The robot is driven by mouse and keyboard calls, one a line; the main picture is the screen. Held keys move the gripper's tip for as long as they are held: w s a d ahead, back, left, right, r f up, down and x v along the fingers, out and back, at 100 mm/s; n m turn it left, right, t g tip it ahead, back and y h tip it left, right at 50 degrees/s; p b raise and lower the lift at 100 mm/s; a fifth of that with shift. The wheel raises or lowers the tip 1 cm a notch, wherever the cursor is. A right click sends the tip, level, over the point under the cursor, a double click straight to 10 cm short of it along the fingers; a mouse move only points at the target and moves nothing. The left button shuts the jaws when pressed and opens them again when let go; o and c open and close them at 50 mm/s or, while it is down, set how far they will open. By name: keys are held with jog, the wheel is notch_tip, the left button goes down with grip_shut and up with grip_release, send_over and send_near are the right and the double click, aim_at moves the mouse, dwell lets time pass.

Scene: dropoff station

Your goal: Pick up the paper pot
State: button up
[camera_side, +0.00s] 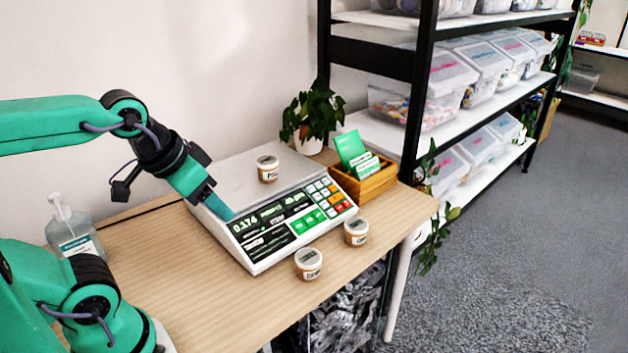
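One pot (267,174) stands on the scale's plate. A second pot (356,238) stands on the table near the scale's right front corner. A third pot (308,272) stands on the table in front of the scale. The label lettering is too small to tell for sure which is the paper pot. My gripper (219,208) points down over the left end of the scale's display, apart from all three pots. I see no pot in it. Its finger gap is not visible from this side.
The white scale (245,255) with a keypad fills the middle of the wooden table (205,315). A pump bottle (75,232) is at left. The table's front edge is close to the third pot.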

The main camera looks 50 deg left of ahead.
jog(key=o, duration=0.4)
jog(key=shift+c, duration=0.2)
jog(key=m+g, duration=0.3)
jog(key=g, duration=0.3)
send_over(268, 160)
notch_tip(268, 160, down, 5)
jog(key=shift+d+f, duration=0.15)
jog(key=shift+f, duration=0.05)
jog(key=shift+a+f, duration=0.25)
jog(key=shift+a, duration=0.05)
jog(key=shift+f, duration=0.1)
